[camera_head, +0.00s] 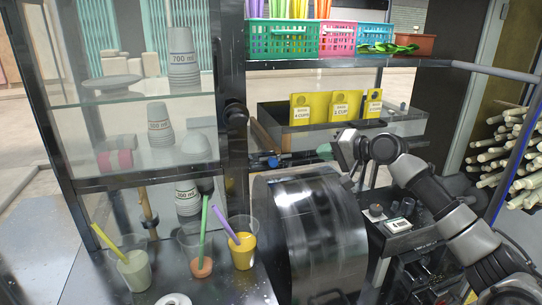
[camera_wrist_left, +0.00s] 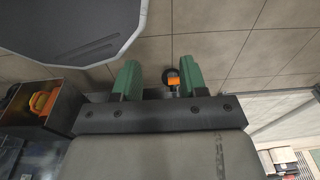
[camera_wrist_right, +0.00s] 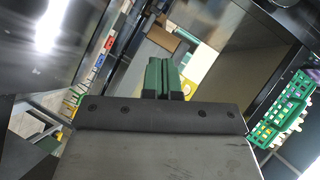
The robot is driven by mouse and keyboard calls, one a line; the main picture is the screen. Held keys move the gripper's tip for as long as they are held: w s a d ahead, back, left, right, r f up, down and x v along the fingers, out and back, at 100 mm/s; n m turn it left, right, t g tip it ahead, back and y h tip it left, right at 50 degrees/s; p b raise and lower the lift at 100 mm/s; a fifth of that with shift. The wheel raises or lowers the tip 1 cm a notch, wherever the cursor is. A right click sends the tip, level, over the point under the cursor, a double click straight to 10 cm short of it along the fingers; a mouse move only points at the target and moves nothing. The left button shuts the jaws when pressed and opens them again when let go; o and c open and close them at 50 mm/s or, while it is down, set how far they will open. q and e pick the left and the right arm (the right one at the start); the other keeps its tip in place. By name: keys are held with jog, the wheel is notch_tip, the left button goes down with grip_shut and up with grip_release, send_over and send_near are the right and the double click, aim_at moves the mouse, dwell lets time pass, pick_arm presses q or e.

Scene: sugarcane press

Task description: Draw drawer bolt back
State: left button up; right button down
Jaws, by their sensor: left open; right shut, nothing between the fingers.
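A clear-walled drawer or tray (camera_head: 410,122) with a dark front edge sits under the shelf and holds yellow cards (camera_head: 340,107). A small dark and blue fitting (camera_head: 271,160) lies below its left end; I cannot tell whether it is the drawer bolt. My right gripper (camera_head: 324,151) is right of that fitting, apart from it, just above the big drum. Its green fingers (camera_wrist_right: 164,76) are shut with nothing between them in the right wrist view. My left gripper (camera_wrist_left: 158,80) is open and empty above a tiled floor, and does not show in the head view.
A big metal drum (camera_head: 312,235) stands below my right gripper. Cups with drinks (camera_head: 242,242) stand on the counter at left, beside a glass cabinet with stacked cups (camera_head: 183,60). Coloured baskets (camera_head: 283,40) line the shelf above. Cane stalks (camera_head: 505,155) are racked at right.

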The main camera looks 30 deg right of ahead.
pick_arm(q)
jog(key=s, duration=0.6)
pick_arm(e)
jog(key=s, duration=0.1)
jog(key=p, duration=0.4)
send_near(274, 156)
jog(key=w, duration=0.2)
jog(key=shift+w+d+f+p, duration=0.15)
jog(key=shift+w+d+p, duration=0.05)
jog(key=shift+w+p, duration=0.2)
jog(key=shift+w+a+f+p, duration=0.2)
jog(key=shift+a+f+p, duration=0.1)
jog(key=shift+a, duration=0.15)
jog(key=shift+w+a+f+p, duration=0.15)
jog(key=shift+a+f+p, duration=0.15)
jog(key=shift+a, duration=0.2)
jog(key=shift+a+f, duration=0.25)
jog(key=shift+a, duration=0.15)
pick_arm(q)
notch_tip(274, 156, up, 6)
jog(key=w, duration=0.2)
jog(key=shift+d, duration=0.3)
pick_arm(e)
jog(key=shift+f, duration=0.15)
pick_arm(q)
jog(key=shift+w, duration=0.1)
pick_arm(e)
jog(key=shift+w, duration=0.1)
